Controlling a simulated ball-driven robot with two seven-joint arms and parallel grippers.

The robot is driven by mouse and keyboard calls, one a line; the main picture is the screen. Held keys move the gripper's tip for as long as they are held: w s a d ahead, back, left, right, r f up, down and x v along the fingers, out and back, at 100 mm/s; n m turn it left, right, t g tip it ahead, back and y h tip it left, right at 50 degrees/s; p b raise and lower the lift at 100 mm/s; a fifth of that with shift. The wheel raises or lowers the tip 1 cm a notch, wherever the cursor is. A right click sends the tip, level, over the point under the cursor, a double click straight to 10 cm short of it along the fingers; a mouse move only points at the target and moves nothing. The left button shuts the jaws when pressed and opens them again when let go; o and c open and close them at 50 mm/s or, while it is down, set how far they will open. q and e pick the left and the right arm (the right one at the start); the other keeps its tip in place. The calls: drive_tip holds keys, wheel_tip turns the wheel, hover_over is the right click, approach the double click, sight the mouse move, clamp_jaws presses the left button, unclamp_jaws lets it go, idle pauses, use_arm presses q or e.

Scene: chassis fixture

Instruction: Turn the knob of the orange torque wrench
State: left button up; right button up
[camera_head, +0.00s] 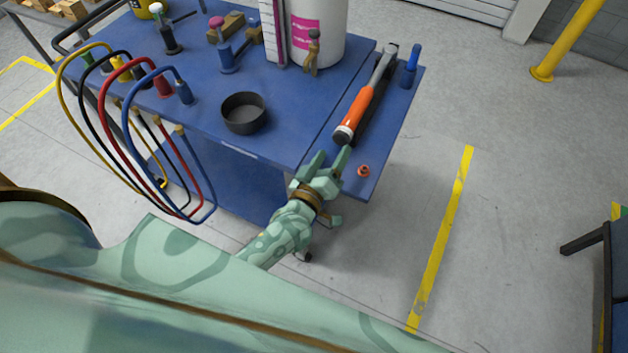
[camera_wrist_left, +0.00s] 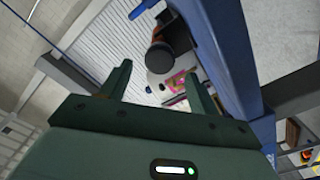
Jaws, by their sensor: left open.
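The orange torque wrench (camera_head: 356,110) lies along the right side of the blue cart top, its metal head at the far end. Its dark knob (camera_head: 342,135) is at the near end of the orange handle. My left gripper (camera_head: 331,157) is open and empty at the cart's near edge, just short of the knob, with its fingers pointing towards it. In the left wrist view the round black knob (camera_wrist_left: 159,56) appears beyond and between the two spread fingertips (camera_wrist_left: 158,70), with part of the orange handle behind it. No contact is visible. My right gripper is not in view.
A small orange ring-like part (camera_head: 363,171) lies right of my gripper. A blue-handled tool (camera_head: 411,66) stands right of the wrench. A dark bowl (camera_head: 244,127), white bucket (camera_head: 318,38) and looped cables (camera_head: 128,150) occupy the cart's left part.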

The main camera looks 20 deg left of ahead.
use_arm(q)
drive_tip(key=s, duration=1)
drive_tip(key=shift+s+a, duration=0.15)
drive_tip(key=s+f+m+g+h, duration=0.1)
drive_tip(key=s+f+m+g, duration=0.35)
drive_tip(key=f, duration=0.65)
drive_tip(key=s+f+m+g+h, duration=0.1)
drive_tip(key=s+f+m+g, duration=0.4)
drive_tip(key=f, duration=0.6)
drive_tip(key=s+a+f+m+g+y, duration=0.1)
drive_tip(key=s+a+f+g, duration=0.3)
drive_tip(key=s+f, duration=0.4)
drive_tip(key=s+a+f+m+g+y+b, duration=0.1)
drive_tip(key=s+a+f+g, duration=0.2)
drive_tip(key=s, duration=1.3)
wheel_tip(320, 180, down, 5)
drive_tip(key=shift+s+a+r+g+y+b, duration=0.1)
drive_tip(key=shift+s+a+g+y+b, duration=0.2)
drive_tip(key=shift+a, duration=0.95)
